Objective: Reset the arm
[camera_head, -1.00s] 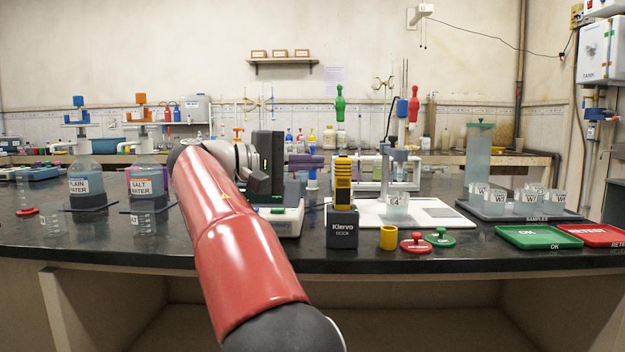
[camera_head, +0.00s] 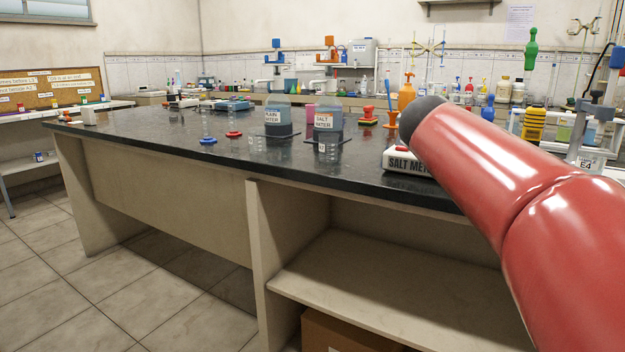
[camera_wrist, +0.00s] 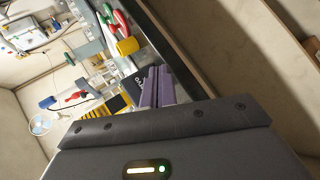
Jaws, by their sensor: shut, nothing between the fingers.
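My red arm crosses the right side of the head view, its dark joint in front of the salt meter (camera_head: 408,162). My gripper does not show in the head view. In the wrist view my gripper (camera_wrist: 155,74) shows its two purple fingers closed together with nothing between them. The wrist view is tilted. Past the fingers lie a yellow cup (camera_wrist: 127,46), a red-topped piece (camera_wrist: 122,20) and a green-topped piece (camera_wrist: 106,13) along the dark bench edge. The fingers look apart from them.
The dark bench (camera_head: 190,150) runs across the head view. The plain water bottle (camera_head: 278,115) and salt water bottle (camera_head: 324,120) stand left of my arm. A beaker labelled E4 (camera_head: 584,160) stands at the right. Open floor (camera_head: 90,280) lies at the lower left.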

